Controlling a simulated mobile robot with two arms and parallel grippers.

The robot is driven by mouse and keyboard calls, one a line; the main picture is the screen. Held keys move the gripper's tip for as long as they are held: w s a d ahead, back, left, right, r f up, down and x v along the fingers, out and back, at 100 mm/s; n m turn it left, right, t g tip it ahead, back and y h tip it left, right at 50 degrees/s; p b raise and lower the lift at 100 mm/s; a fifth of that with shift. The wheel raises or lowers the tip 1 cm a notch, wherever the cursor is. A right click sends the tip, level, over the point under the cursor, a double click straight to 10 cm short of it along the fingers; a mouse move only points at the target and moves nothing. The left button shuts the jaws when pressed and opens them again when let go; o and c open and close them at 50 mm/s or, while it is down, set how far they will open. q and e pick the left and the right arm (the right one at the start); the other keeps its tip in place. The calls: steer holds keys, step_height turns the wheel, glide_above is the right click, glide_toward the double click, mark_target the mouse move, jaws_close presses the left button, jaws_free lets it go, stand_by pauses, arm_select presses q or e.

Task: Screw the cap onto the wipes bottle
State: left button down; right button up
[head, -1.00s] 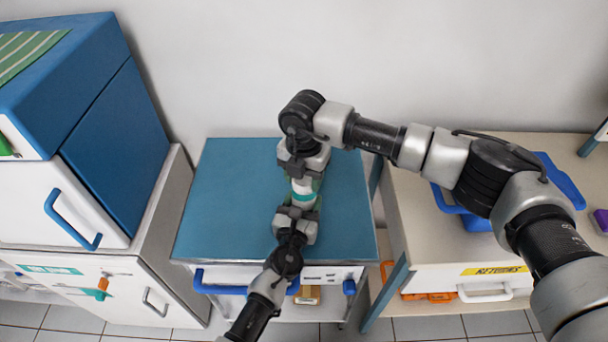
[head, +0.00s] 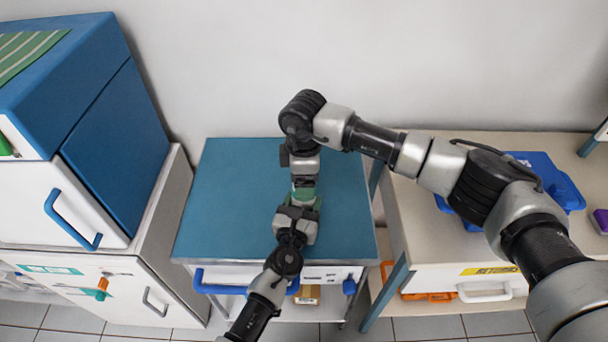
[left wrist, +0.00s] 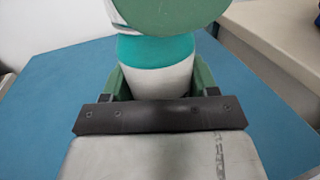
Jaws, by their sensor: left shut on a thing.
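The wipes bottle, white with a teal band (left wrist: 157,47), stands on the blue top of the cart. My left gripper (head: 304,203) is shut around the bottle's body, with its green fingers on both sides in the left wrist view (left wrist: 160,82). My right gripper (head: 304,187) points down from above over the bottle's top. A broad rounded green surface, which looks like one of its fingers, covers the upper front of the bottle in the left wrist view. The cap is hidden, so I cannot tell whether the right gripper is closed on it.
The blue cart top (head: 235,195) is clear around the bottle. A blue and white cabinet (head: 110,140) stands at the left. A beige bench (head: 410,225) stands at the right, with a blue tray (head: 555,180) and a purple object (head: 600,220).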

step_height(320, 180, up, 12)
stand_by(0.6)
arm_select(q)
steer(key=shift+c, duration=1)
jaws_free()
steer(key=v, duration=1.1)
arm_select(e)
steer(key=shift+f, duration=0.25)
